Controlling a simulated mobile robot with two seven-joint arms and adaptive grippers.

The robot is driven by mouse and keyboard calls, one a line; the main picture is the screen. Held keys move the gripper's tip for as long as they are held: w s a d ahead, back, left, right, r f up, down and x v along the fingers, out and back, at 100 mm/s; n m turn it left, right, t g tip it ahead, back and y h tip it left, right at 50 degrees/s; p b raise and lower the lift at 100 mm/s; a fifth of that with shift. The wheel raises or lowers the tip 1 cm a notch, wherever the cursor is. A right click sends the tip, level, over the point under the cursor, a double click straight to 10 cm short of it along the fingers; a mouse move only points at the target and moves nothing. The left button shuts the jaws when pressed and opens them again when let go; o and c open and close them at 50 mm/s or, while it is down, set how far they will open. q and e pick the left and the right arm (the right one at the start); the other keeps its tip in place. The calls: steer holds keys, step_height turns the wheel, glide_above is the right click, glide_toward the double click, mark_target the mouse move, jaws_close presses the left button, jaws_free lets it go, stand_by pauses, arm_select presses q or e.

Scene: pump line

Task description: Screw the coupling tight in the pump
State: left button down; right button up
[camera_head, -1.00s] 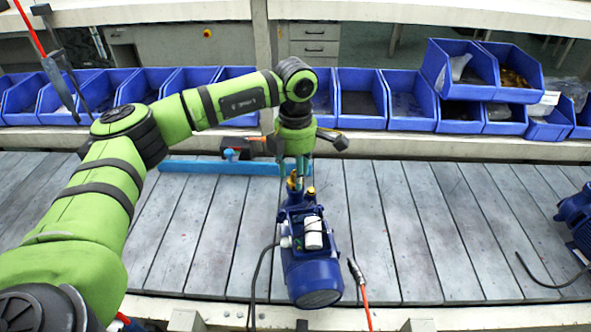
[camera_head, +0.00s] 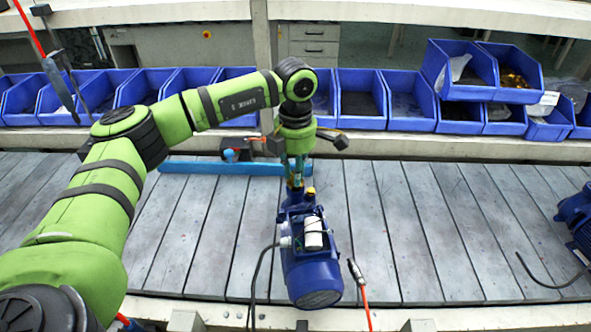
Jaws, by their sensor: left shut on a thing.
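The blue pump (camera_head: 312,268) lies on the grey slatted line in the middle of the head view, with a white box part on top and a cable at its left. My left gripper (camera_head: 295,180) reaches down from above at the far end of the pump, over its port. Its fingers are shut on the coupling, which is mostly hidden between the fingers. A small brass-coloured fitting (camera_head: 310,191) shows just right of the fingertips on the pump. My right gripper is out of the picture.
A second blue pump (camera_head: 577,215) stands at the right edge. Several blue bins (camera_head: 360,98) line the shelf behind. A blue bar (camera_head: 200,167) lies at the back of the line.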

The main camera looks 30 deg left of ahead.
arm_select(q)
steer(key=shift+f, duration=0.15)
steer(key=shift+m+b, duration=0.3)
steer(key=shift+m, duration=1.4)
steer(key=m, duration=0.3)
steer(key=shift+f, duration=0.1)
steer(key=shift+s, duration=0.1)
steer(key=shift+m, duration=0.3)
steer(key=m+b, duration=0.1)
steer(key=m, duration=0.1)
steer(key=shift+m, duration=0.7)
